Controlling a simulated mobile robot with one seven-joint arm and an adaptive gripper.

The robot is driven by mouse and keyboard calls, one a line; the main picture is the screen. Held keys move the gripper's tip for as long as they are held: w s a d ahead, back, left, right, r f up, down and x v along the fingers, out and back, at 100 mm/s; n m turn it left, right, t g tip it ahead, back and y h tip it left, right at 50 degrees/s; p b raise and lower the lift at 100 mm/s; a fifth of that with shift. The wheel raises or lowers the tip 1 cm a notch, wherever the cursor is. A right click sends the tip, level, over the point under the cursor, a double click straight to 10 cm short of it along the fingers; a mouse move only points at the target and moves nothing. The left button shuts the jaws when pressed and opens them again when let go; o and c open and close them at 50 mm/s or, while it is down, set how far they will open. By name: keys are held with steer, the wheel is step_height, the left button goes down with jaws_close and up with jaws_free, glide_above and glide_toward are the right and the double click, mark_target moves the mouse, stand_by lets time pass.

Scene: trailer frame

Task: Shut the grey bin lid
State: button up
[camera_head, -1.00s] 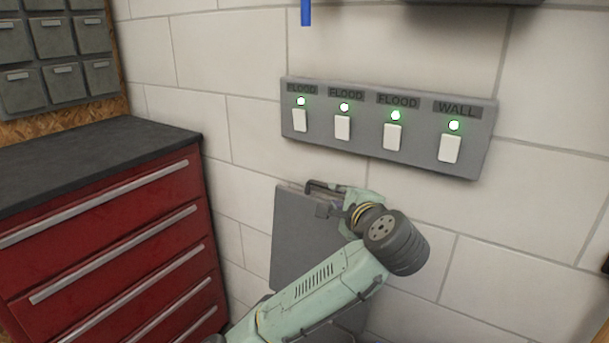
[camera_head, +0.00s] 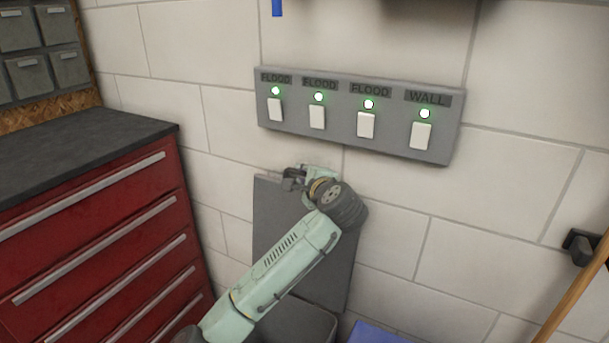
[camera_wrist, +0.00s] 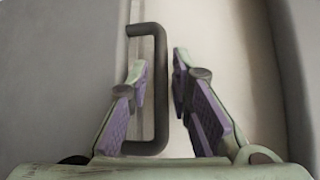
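The grey bin lid (camera_head: 275,215) stands upright against the white block wall, open above the grey bin (camera_head: 312,318). My gripper (camera_head: 292,178) is at the lid's top edge, partly hidden by my wrist. In the wrist view, my gripper (camera_wrist: 160,72) is open, with one finger on each side of the dark handle bar (camera_wrist: 160,95). The bar stands between the fingers, with a visible gap to the right finger. I cannot tell whether the left finger touches it. The lid's grey surface (camera_wrist: 60,85) fills the left of the wrist view.
A grey switch panel (camera_head: 390,140) with lit green lights is on the wall above the lid. A red drawer cabinet (camera_head: 95,235) stands to the left. A blue object (camera_head: 375,333) is right of the bin. A wooden pole (camera_head: 575,300) is at the far right.

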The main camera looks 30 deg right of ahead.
jaws_close()
stand_by(0.6)
